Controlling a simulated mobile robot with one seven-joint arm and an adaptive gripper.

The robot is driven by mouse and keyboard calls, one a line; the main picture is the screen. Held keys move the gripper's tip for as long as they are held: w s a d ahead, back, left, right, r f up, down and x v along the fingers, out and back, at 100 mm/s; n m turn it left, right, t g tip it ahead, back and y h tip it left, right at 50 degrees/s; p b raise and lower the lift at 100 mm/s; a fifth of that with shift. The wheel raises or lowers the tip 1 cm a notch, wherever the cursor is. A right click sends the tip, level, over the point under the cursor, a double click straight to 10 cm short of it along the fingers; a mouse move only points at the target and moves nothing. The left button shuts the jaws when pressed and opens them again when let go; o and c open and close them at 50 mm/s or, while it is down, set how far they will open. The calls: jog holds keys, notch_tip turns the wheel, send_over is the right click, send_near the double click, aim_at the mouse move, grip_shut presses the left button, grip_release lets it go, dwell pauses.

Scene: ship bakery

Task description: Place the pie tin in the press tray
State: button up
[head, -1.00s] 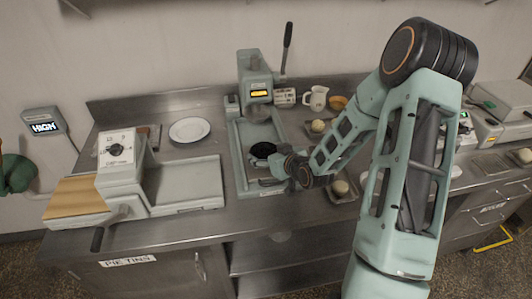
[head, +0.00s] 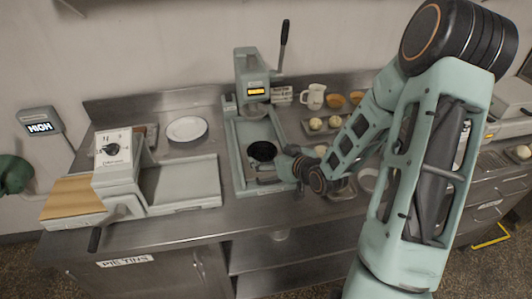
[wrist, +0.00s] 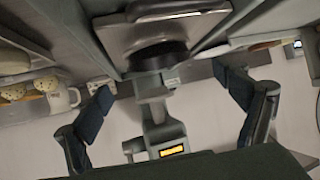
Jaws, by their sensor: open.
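The dark round pie tin (head: 262,151) lies in the front part of the pale green press tray (head: 240,172), inside its raised rim. The press (head: 251,75) stands behind it with its lever raised. My gripper (head: 275,167) is at the tray's right side, close to the tin. In the wrist view my gripper (wrist: 162,88) has its fingers spread wide with nothing between the tips. The tin's dark side (wrist: 158,56) shows beyond the fingers there, apart from both. My gripper partly hides the tray's right edge in the head view.
A sheeter machine (head: 115,172) with a flat tray stands at the left, with a white plate (head: 187,129) behind it. A white jug (head: 314,96) and trays with dough balls (head: 316,124) are to the right of the press. Bare steel counter runs along the front.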

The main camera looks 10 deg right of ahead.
jog(key=v, duration=0.6)
jog(key=shift+s+r, duration=0.1)
jog(key=shift+s, duration=0.15)
